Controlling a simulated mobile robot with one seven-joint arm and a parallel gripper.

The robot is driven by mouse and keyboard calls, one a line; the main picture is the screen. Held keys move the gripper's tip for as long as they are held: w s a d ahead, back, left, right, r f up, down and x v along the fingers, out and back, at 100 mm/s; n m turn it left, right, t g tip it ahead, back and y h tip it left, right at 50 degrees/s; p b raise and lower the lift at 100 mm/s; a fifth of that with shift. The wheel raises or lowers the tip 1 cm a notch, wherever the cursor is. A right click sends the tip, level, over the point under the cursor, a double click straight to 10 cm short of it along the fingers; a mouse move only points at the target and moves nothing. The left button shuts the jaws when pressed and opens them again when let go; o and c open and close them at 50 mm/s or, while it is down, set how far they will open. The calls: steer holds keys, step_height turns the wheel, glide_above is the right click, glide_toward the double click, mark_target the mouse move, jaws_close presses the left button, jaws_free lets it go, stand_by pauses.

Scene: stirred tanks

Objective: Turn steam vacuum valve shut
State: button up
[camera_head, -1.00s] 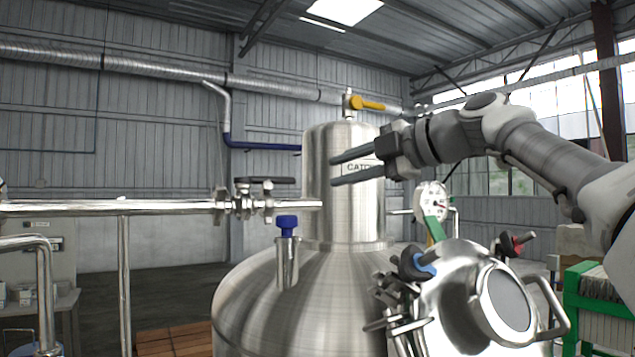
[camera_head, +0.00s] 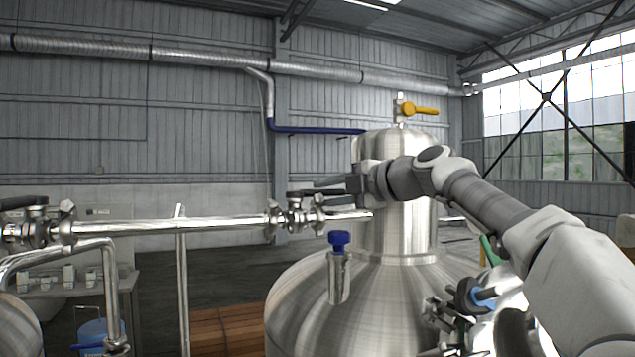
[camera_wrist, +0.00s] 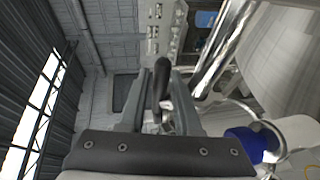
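A steel valve (camera_head: 297,215) with a dark lever sits on the horizontal pipe left of the tank's neck; I take it for the steam vacuum valve. Its dark lever (camera_wrist: 163,82) shows in the wrist view between my gripper's two fingers. My gripper (camera_head: 325,190) is at the lever in the head view, where fingers and lever overlap and are hard to tell apart. In the wrist view my gripper (camera_wrist: 160,92) is open, with a finger on each side of the lever and gaps showing. I cannot tell whether either finger touches it.
The steel tank (camera_head: 325,305) stands under my arm. A blue-capped fitting (camera_head: 339,243) rises from its dome, below and right of the valve. A yellow-handled valve (camera_head: 420,110) tops the neck. The steel pipe (camera_head: 170,225) runs left. Clamps and handles crowd the tank's right.

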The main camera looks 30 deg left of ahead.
steer(key=shift+p+x, duration=0.4)
steer(key=shift+x, duration=0.9)
steer(key=shift+c, duration=0.3)
jaws_close()
